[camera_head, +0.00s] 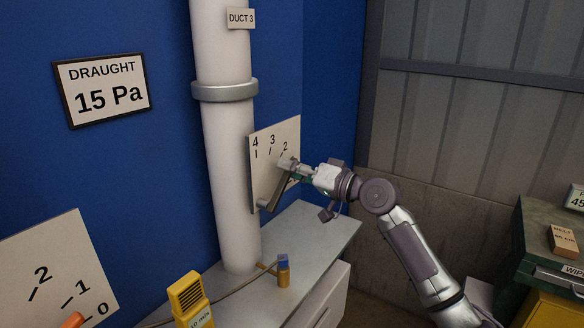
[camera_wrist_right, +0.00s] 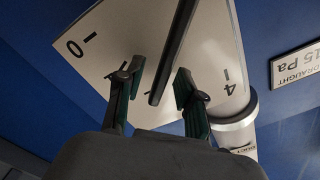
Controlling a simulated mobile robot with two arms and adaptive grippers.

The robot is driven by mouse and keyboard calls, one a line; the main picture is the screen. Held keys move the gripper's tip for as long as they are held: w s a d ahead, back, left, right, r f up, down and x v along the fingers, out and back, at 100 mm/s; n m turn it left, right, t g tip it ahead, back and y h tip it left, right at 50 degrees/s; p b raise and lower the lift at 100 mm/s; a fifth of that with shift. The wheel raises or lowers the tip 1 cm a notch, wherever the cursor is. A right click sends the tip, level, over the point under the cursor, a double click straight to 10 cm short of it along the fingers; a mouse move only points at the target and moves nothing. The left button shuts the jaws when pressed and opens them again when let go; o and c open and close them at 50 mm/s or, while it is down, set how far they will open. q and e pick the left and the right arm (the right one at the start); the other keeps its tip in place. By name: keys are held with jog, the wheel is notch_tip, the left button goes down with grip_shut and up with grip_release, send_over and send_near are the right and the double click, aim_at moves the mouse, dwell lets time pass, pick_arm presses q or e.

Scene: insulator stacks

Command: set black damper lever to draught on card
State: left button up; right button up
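The black damper lever (camera_head: 280,188) is mounted in front of a white scale plate (camera_head: 262,178) beside the duct. It slants up and right, its upper end near the 2 mark. My right gripper (camera_head: 289,166) is at that upper end. In the right wrist view the lever (camera_wrist_right: 172,55) runs between the two fingers of my right gripper (camera_wrist_right: 158,84), which are apart with gaps visible on both sides. The plate (camera_wrist_right: 112,38) shows 0 and 4 there. The framed card (camera_head: 102,89) on the blue wall reads DRAUGHT 15 Pa. My left gripper is out of view.
The white duct (camera_head: 229,160), labelled DUCT 3, stands left of the plate. A grey cabinet top (camera_head: 315,235) lies below, with a small yellow-and-blue fitting (camera_head: 283,270). A yellow meter (camera_head: 190,298) and another scale plate (camera_head: 60,265) with an orange lever (camera_head: 73,320) are at lower left.

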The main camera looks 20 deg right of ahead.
grip_shut()
jog(key=f+m, duration=0.1)
jog(key=d+f+m, duration=0.1)
jog(key=m, duration=0.1)
jog(key=w+f+m, duration=0.1)
jog(key=shift+w+d, duration=0.1)
jog(key=shift+d, duration=0.2)
grip_release()
jog(key=v, duration=1.2)
dwell(0.4)
